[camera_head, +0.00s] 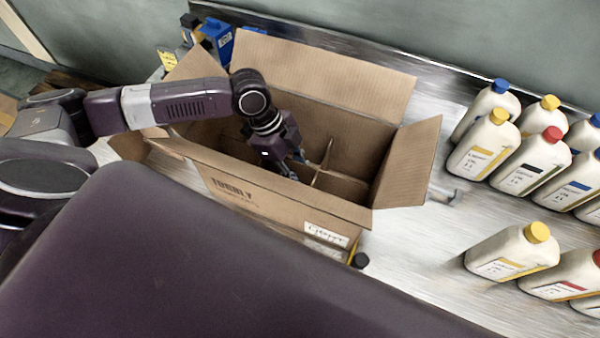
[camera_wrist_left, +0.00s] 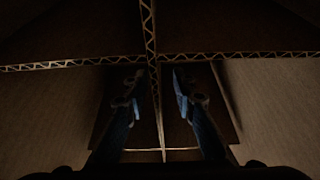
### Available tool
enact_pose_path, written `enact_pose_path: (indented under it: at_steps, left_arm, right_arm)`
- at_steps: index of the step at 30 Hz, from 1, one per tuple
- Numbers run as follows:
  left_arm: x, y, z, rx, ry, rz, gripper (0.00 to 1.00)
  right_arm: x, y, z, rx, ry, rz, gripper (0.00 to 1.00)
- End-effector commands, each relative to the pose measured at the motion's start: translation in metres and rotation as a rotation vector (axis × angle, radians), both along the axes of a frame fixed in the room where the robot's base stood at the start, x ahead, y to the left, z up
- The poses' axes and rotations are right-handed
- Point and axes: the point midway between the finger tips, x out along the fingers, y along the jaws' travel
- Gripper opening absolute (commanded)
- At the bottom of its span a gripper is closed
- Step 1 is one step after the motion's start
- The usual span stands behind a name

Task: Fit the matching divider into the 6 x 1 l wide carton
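The wide brown carton (camera_head: 270,205) stands on the metal table with its flaps open. A cardboard divider (camera_head: 322,172) is inside it, with crossing panels showing below the rim toward the right. My left gripper (camera_head: 296,168) reaches down into the carton at the divider; its fingertips are partly hidden in the head view. In the left wrist view, the divider's corrugated edges (camera_wrist_left: 150,30) cross. My two fingers (camera_wrist_left: 157,82) are apart on either side of one panel, with gaps showing. The divider's lower edges are too dark to judge. My right gripper is out of view.
Several white bottles (camera_head: 487,145) with coloured caps stand on the right of the table. A blue container (camera_head: 216,38) stands behind the carton at the left. A black-capped item (camera_head: 359,260) is at the carton's front right corner. Bare metal table (camera_head: 420,255) lies right of the carton.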

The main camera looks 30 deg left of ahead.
Motion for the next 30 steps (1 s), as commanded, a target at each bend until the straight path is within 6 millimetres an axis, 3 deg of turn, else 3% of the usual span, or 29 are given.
enact_pose_path:
  at_steps: [8,21,30]
  left_arm:
    - [0.001,0.009,0.018,0.002,-0.003,0.001,0.25]
    - [-0.002,0.041,0.097,0.001,-0.003,0.000,0.25]
    - [-0.003,0.046,0.111,0.000,0.000,0.000,0.25]
  right_arm:
    - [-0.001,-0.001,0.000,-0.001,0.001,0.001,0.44]
    - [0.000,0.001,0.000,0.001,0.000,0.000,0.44]
    - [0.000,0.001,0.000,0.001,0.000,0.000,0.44]
